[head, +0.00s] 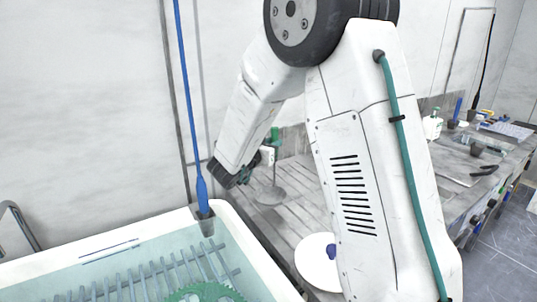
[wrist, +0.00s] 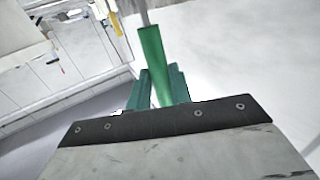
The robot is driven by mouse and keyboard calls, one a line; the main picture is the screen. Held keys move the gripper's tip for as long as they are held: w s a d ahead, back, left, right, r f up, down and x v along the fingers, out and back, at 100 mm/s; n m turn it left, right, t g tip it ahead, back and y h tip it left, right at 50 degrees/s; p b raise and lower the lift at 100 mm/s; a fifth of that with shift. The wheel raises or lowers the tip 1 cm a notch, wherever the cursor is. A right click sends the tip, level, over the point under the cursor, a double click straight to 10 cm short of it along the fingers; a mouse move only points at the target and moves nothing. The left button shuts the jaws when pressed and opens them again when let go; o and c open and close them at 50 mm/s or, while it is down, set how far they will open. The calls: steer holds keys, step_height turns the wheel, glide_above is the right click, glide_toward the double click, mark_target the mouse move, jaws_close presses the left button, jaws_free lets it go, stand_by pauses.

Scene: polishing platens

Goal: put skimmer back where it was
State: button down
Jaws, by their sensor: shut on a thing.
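My gripper (head: 267,157) is shut on the green handle of the skimmer (head: 275,134). In the head view the skimmer hangs upright, with a thin grey shaft and a flat grey disc at its lower end. The disc appears over the grey slatted bench top; I cannot tell whether it touches. In the wrist view the green handle (wrist: 152,55) lies between my teal fingers (wrist: 159,88), and its grey shaft runs out of the top of the picture. The disc is out of that view.
A water-filled white tank (head: 240,237) with a rack and a green gear is at lower left. A tall blue-handled tool (head: 187,90) stands in a dark holder at its corner. A white disc with a blue knob (head: 313,258) lies on the bench, partly behind my arm.

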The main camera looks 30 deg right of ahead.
steer(key=shift+w+f, duration=0.35)
steer(key=shift+f, duration=0.55)
steer(key=shift+w+f, duration=0.35)
steer(key=shift+f, duration=0.7)
steer(key=c, duration=1.3)
jaws_free()
steer(key=shift+o, duration=0.2)
